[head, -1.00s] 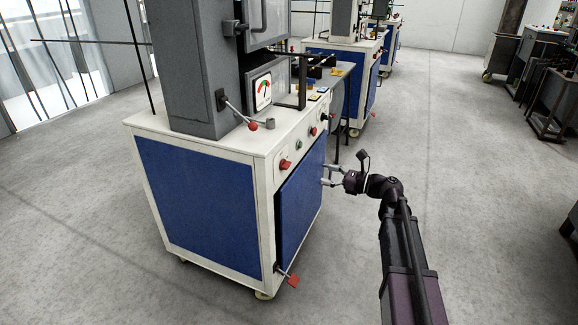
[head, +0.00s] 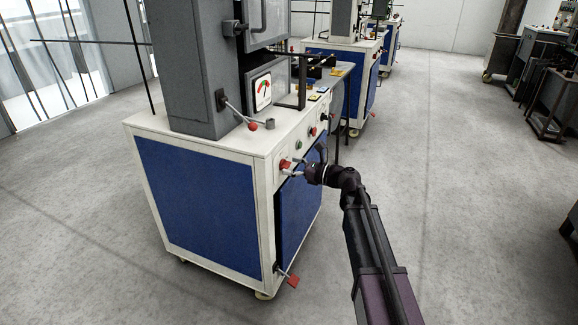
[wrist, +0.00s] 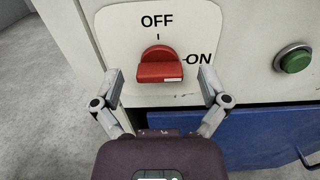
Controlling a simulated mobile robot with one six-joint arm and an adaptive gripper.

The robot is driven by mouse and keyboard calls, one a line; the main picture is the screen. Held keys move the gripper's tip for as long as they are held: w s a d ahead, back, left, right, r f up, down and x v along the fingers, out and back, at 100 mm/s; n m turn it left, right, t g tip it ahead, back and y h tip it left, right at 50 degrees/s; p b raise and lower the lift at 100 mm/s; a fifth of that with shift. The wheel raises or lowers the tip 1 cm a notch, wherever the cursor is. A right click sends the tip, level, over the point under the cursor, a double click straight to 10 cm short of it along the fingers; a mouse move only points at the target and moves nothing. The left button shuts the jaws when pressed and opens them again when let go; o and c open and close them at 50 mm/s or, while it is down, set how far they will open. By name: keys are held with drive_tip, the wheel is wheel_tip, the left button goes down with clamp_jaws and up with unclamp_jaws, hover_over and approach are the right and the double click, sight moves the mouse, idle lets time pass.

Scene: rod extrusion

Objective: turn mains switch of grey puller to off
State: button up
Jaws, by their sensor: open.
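The mains switch is a red rotary knob (wrist: 160,66) on a white plate (wrist: 192,17) in the wrist view. OFF is printed above it and ON to its right. The knob's white mark lies at its right, toward ON. In the head view the red knob (head: 285,164) is on the near end of the front panel of the grey puller (head: 190,70). My gripper (wrist: 162,85) is open, with one finger on each side of the knob's lower part. I see gaps at both sides and cannot tell any contact. In the head view my gripper (head: 292,167) is at the knob.
A green button (wrist: 293,58) is to the right of the switch. A blue door (wrist: 262,135) lies below the panel. A red-handled lever (head: 291,280) sticks out low at the cabinet's corner. The floor (head: 460,220) to the right is clear.

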drive_tip(key=shift+w+a, duration=0.1)
drive_tip(key=shift+a, duration=0.2)
drive_tip(key=c, duration=1.2)
drive_tip(key=shift+o, duration=0.2)
